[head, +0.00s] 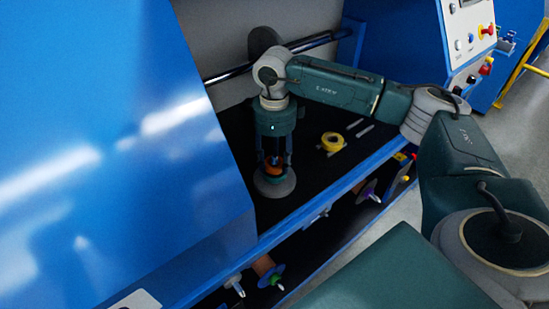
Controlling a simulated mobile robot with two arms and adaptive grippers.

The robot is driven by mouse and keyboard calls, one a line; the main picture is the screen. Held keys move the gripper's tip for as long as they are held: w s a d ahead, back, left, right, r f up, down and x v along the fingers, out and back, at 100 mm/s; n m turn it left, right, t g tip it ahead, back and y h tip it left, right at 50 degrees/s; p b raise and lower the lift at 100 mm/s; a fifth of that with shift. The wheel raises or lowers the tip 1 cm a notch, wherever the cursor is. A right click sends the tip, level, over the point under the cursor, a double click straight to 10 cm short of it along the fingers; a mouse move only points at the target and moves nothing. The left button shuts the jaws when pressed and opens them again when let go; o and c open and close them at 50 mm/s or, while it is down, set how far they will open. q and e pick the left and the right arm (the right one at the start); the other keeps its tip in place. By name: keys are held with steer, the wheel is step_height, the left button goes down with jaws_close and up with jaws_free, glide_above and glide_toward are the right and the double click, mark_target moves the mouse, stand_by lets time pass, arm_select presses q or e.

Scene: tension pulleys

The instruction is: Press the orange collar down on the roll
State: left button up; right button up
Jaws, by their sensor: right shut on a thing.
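My right gripper (273,162) points straight down over the dark bench surface. Its fingers are shut on the orange collar (273,170). The collar sits at the top of a grey roll (274,184), which stands on the dark surface. The fingers hide part of the collar, and I cannot tell whether it is fully seated on the roll. My left gripper is not in view.
A yellow ring (333,141) lies right of my gripper, with thin light strips (365,131) beside it. A blue rail (330,200) edges the bench in front. A large blue panel (110,150) fills the left. A dark bar (265,58) runs behind.

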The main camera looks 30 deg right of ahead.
steer(key=shift+f, duration=0.25)
steer(key=shift+f, duration=0.1)
stand_by(0.4)
steer(key=o, duration=1.2)
step_height(320, 180, up, 12)
